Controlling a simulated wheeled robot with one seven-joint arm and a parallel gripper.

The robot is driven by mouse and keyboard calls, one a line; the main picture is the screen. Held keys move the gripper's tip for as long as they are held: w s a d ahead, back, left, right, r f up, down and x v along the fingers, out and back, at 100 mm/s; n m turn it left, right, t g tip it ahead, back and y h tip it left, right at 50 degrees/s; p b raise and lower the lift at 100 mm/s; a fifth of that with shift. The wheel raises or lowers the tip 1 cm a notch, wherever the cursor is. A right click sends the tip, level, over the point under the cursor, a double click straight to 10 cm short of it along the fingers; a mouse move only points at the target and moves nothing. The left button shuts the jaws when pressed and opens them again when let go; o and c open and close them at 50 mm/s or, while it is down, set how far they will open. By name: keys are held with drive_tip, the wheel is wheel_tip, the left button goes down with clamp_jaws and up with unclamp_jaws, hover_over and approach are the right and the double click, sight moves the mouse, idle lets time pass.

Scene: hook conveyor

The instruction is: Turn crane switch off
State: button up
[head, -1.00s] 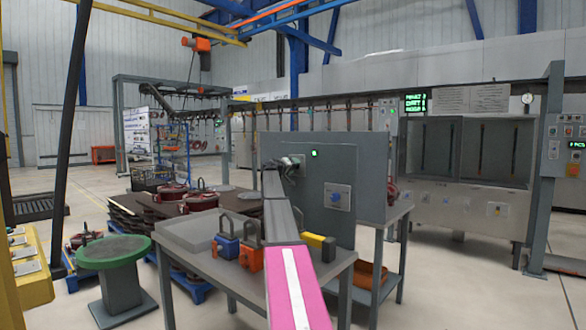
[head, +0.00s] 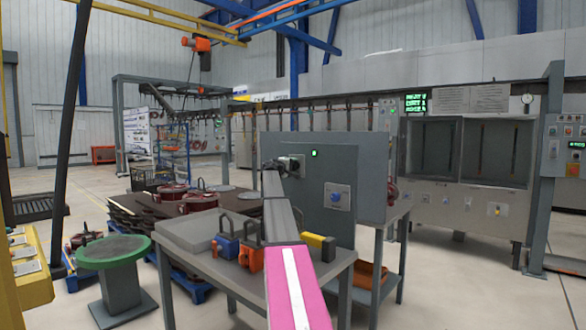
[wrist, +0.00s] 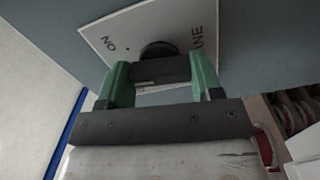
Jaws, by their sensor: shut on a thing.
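The crane switch is a black round knob (wrist: 157,49) on a white plate (wrist: 120,32) in the wrist view. The plate reads "ON" at the left and letters ending in "ANE" at the right. My gripper (wrist: 161,70) has its green fingers on either side of the knob's dark handle and is shut on it. In the head view, my gripper (head: 290,164) is at the left part of the grey control panel (head: 368,172). There my arm and gripper hide the knob. Which way the knob points is hard to tell.
A blue knob (head: 337,197) and a small green light (head: 314,153) are on the panel right of my gripper. Blue and orange padlocks lie on the grey table (head: 180,237) below my arm. A green round stool (head: 114,251) stands at the left.

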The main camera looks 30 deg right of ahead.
drive_tip(key=n, duration=0.9)
drive_tip(key=shift+n, duration=0.4)
idle(0.4)
drive_tip(key=o, duration=0.9)
drive_tip(key=v, duration=1)
drive_tip(key=shift+s+a, duration=0.15)
drive_tip(key=shift+a, duration=0.25)
